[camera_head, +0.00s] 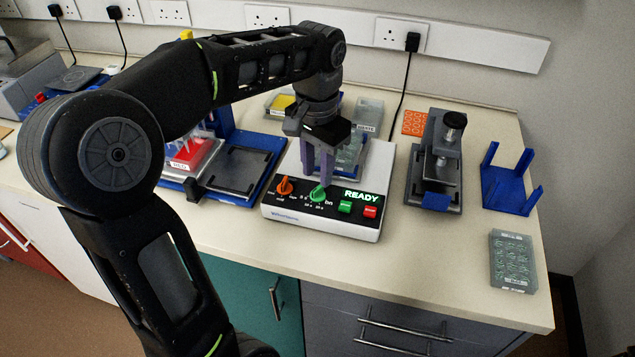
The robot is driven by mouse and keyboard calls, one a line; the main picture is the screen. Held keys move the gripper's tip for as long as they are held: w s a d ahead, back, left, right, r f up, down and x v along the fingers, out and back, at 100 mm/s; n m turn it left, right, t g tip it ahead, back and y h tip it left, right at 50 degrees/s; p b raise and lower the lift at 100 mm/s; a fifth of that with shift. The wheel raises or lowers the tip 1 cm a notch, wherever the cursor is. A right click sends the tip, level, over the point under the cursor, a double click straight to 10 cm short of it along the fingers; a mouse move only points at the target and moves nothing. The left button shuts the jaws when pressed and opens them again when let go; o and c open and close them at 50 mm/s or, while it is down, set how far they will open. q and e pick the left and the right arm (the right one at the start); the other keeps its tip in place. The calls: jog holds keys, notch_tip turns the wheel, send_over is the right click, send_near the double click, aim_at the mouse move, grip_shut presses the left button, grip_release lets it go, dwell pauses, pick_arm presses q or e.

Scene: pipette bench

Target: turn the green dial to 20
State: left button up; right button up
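The green dial (319,194) sits on the black front panel of a white bench device (325,226), between an orange dial and a lit green READY display (361,196). Small printed marks lie around the dial, too small to read surely. My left gripper (319,179) points down from above, with its grey-purple fingers right over the green dial. The fingertips are at or just above the top of the dial. I cannot tell whether they touch or grip it. My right gripper is not in view.
The orange dial (284,187) is close on the left. A green button (345,207) and a red button (370,211) are on the right. A black and grey device (436,160), a blue holder (507,184) and a clear box (512,262) stand further right. The front counter edge is clear.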

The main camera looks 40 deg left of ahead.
aim_at(317, 188)
pick_arm(q)
notch_tip(317, 188, down, 4)
jog(key=shift+f, duration=0.1)
jog(key=shift+c, duration=0.5)
grip_shut()
